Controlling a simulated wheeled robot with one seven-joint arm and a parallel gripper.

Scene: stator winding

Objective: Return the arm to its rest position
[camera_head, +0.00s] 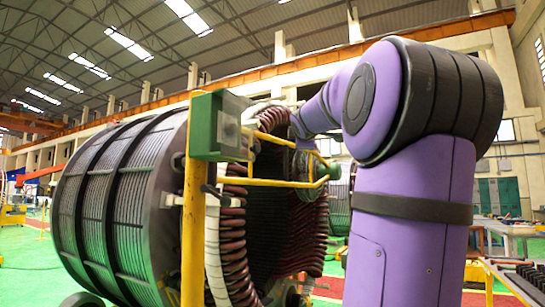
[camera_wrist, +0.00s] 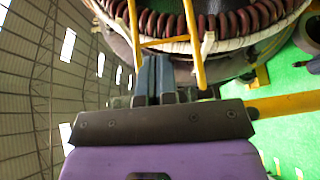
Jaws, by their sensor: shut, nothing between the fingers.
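My purple arm rises at the right of the head view, bends at its dark elbow, and reaches away toward the open end of the stator (camera_head: 115,205). The stator is a large ribbed grey cylinder with dark red coil ends (camera_head: 232,235) around its bore. My gripper (camera_wrist: 153,75) shows in the wrist view with its two blue-grey fingers together and nothing between them. The coil ends (camera_wrist: 230,22) lie beyond the fingertips there. In the head view I cannot make out the gripper clearly; the forearm and frame partly cover that area.
A yellow post (camera_head: 193,235) with a green box (camera_head: 218,125) and yellow rails (camera_head: 262,182) stands before the stator, close to my forearm. Yellow bars (camera_wrist: 193,45) also pass near the fingers in the wrist view. Tables (camera_head: 508,228) stand at the right. Green floor shows at left.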

